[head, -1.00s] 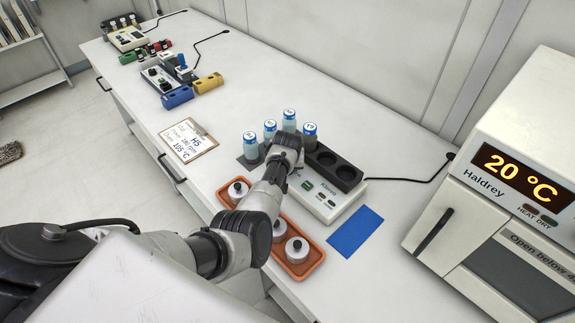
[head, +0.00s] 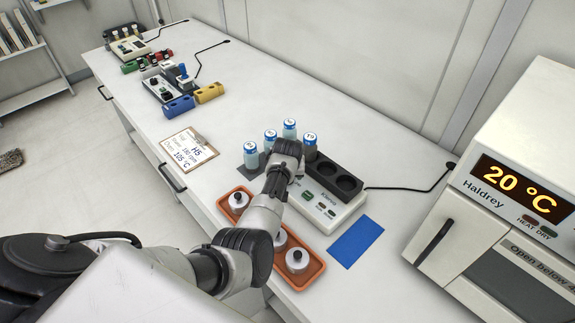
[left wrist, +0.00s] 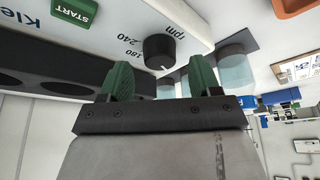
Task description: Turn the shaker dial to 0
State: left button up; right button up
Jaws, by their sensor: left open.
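The shaker (head: 325,208) is a white box with a dark block of round wells on top. Its black dial (left wrist: 160,51) shows in the left wrist view near the "180", "240" and "rpm" marks. A small pale mark is on the dial's lower edge; the number it points to is unclear. My left gripper (left wrist: 161,76) has green fingers, open and empty, with the dial between and just beyond their tips, apart from them as far as I see. In the head view my wrist hides the dial and fingertips. My right gripper is in neither view.
Several blue-capped vials (head: 270,142) stand behind my wrist. An orange tray (head: 310,277) with lidded pots lies in front of the shaker. A blue mat (head: 355,241) and oven (head: 505,190) are to the right, a clipboard (head: 188,151) to the left. The shaker's green START button (left wrist: 75,10) shows too.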

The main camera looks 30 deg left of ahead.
pick_arm(q)
jog(key=v, duration=0.8)
jog(key=shift+s+r, duration=0.2)
jog(key=shift+r, duration=0.1)
